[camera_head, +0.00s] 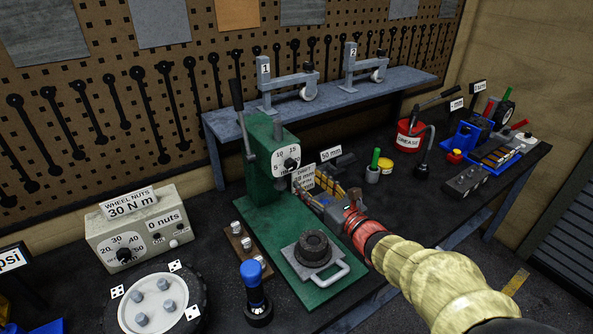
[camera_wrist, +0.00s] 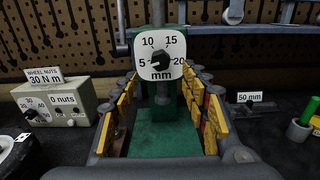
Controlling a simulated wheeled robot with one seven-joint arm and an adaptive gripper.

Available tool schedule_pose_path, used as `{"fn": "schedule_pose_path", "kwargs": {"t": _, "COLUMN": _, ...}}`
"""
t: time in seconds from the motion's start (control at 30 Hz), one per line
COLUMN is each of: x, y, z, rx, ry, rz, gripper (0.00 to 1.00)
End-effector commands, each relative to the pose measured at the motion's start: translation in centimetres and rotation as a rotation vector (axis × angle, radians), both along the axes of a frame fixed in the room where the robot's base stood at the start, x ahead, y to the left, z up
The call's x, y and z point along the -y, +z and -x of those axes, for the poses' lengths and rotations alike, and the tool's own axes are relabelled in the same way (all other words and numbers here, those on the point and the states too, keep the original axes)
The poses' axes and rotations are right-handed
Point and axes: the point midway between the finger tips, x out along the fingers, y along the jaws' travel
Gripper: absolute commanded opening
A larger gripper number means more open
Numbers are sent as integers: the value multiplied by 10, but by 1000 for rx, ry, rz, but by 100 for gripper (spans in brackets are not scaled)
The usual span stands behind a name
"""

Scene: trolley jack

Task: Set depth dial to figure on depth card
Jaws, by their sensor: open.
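The depth dial (camera_head: 287,160) is a white plate with a black knob on the green press (camera_head: 264,190). In the wrist view the dial (camera_wrist: 162,58) faces me, with 5, 10, 15 and 20 around the knob; the pointer's exact setting is hard to read. The depth card (camera_head: 303,177) stands just right of the press; its figure looks like 18 mm but is small and partly unclear. I cannot make the card out in the wrist view. My gripper (camera_wrist: 164,80) is open and empty, its yellow-padded fingers on either side below the dial, apart from the knob.
The press has a dark lever (camera_head: 241,115) at its left and a plate with a handle (camera_head: 325,268) on its base. A 50 mm card (camera_head: 331,154) stands to the right. A WHEEL NUTS box (camera_head: 140,228) and a blue-topped tool (camera_head: 254,290) are at the left.

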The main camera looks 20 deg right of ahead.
Motion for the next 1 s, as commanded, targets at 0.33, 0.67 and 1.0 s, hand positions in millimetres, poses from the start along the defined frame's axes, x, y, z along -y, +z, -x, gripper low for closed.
{"fn": "schedule_pose_path", "kwargs": {"t": 0.33, "x": -14, "y": -1, "z": -41, "rx": 1, "ry": 1, "rz": 10, "gripper": 46}}
{"fn": "schedule_pose_path", "kwargs": {"t": 0.67, "x": -23, "y": -1, "z": -72, "rx": 1, "ry": -2, "rz": 9, "gripper": 46}}
{"fn": "schedule_pose_path", "kwargs": {"t": 1.0, "x": -23, "y": 0, "z": -74, "rx": 1, "ry": -3, "rz": 9, "gripper": 43}}
